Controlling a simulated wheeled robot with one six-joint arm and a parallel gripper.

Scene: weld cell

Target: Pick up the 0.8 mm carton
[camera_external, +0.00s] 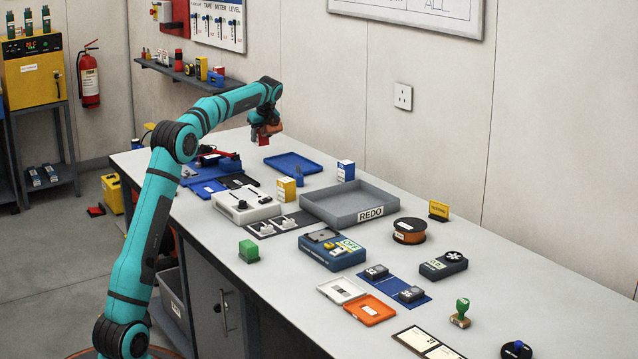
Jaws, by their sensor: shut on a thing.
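My gripper (264,131) is at the end of the teal arm, raised above the far left part of the bench. It is shut on a small red and white carton (262,141), which hangs below it, clear of the bench top. The fingers partly hide this carton, and its print is too small to read. A yellow and white carton (286,190) stands by the grey tray. A blue and white carton (346,171) stands behind that tray. I cannot read a size on any of these cartons.
The grey REDO tray (372,218) is empty. A blue tray (293,161) lies near the wall, and a white device (247,205) sits at the bench's left. Several small devices and an orange spool (409,231) lie further right.

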